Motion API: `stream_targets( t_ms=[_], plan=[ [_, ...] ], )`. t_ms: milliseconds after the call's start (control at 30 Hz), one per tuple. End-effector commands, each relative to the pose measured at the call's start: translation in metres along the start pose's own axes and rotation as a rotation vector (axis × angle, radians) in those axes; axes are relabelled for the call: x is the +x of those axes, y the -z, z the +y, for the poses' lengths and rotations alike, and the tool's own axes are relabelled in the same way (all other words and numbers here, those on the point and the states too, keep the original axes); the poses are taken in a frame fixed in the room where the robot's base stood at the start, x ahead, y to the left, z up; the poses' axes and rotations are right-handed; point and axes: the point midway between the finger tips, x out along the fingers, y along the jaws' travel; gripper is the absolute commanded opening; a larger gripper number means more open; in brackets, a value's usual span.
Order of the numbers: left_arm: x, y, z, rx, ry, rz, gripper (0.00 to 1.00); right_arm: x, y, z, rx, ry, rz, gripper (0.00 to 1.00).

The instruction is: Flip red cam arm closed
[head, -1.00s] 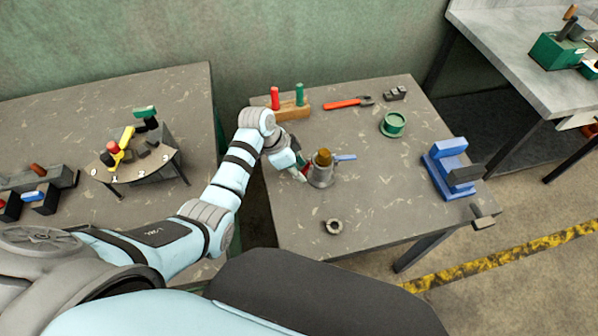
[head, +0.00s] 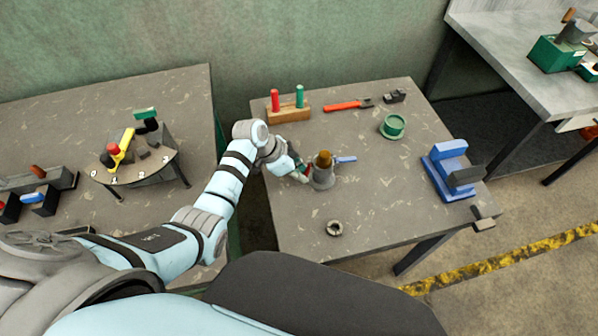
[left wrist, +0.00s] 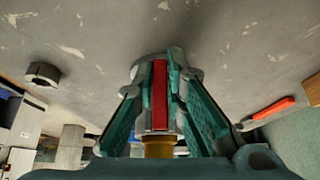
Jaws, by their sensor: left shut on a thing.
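A grey metal coupling (head: 322,178) stands upright on the middle table, with a brown-yellow plug (head: 325,158) in its top. A blue cam arm (head: 345,159) sticks out to its right. The red cam arm (left wrist: 160,95) shows in the left wrist view as a red bar between the green fingers. In the head view it is mostly hidden by the fingers. My left gripper (head: 306,174) is at the left side of the coupling, shut on the red arm; it also shows in the left wrist view (left wrist: 160,75). My right gripper is not in view.
A grey ring (head: 334,228) lies in front of the coupling. Behind are a wooden block with red and green pegs (head: 288,113), red-handled pliers (head: 347,104) and a green cup (head: 393,126). A blue vise (head: 449,171) stands at the right. The table between is clear.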

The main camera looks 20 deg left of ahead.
Motion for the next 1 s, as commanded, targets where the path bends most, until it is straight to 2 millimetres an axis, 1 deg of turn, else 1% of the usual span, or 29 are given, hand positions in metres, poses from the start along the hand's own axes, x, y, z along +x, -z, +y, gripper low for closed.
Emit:
stream_targets(
  t_ms=[133,167,200,267,533,633,667,767,900,1000],
  plan=[
    [0.0,-0.001,0.0,0.0,0.001,-0.003,0.0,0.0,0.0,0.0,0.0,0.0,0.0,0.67],
    [0.0,-0.001,0.0,-0.001,0.001,-0.003,0.15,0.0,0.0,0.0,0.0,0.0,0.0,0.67],
    [0.0,-0.001,0.0,-0.001,0.001,-0.003,0.21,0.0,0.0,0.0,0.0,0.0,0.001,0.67],
    [0.0,-0.001,0.0,-0.001,0.001,-0.003,0.31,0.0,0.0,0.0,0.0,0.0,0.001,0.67],
    [0.0,0.0,0.0,0.0,0.0,-0.003,0.32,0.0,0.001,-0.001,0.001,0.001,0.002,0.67],
    [-0.006,0.0,-0.001,0.0,0.002,-0.003,0.32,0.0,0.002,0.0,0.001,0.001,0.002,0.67],
    [-0.01,0.0,-0.001,0.0,0.002,-0.002,0.32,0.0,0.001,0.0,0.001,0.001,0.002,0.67],
    [-0.031,-0.001,-0.001,0.003,0.005,-0.003,0.32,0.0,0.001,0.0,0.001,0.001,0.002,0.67],
    [-0.072,-0.001,-0.002,0.003,0.006,-0.004,0.32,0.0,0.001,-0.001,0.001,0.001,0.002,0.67],
    [-0.097,-0.001,-0.001,0.003,0.005,-0.004,0.32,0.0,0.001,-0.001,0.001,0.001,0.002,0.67]
  ],
)
